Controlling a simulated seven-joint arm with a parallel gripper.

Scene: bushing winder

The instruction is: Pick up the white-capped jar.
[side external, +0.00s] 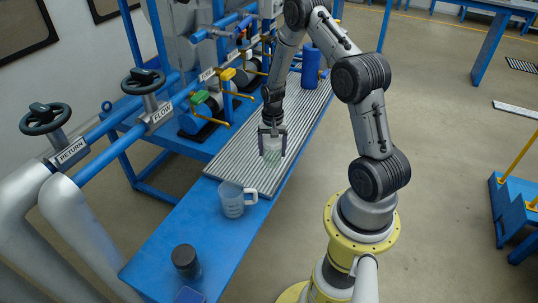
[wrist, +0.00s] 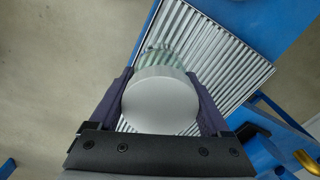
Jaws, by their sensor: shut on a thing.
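The white-capped jar (wrist: 160,103) is between the two fingers of my gripper (side external: 272,143). In the wrist view its pale round cap fills the space between the dark fingers, and its clear greenish body shows beyond the cap. In the side view the jar (side external: 272,154) is upright at or just above the ribbed grey mat (side external: 228,168); I cannot tell if its base touches. My gripper (wrist: 160,105) is shut on the jar. The fingers hide parts of the jar's sides.
A clear measuring jug (side external: 232,200) stands near the mat's front end. A dark-lidded jar (side external: 185,260) is at the front of the blue bench (side external: 190,222). A blue canister (side external: 311,66) stands at the back. Pipes and valves (side external: 155,112) line the left side.

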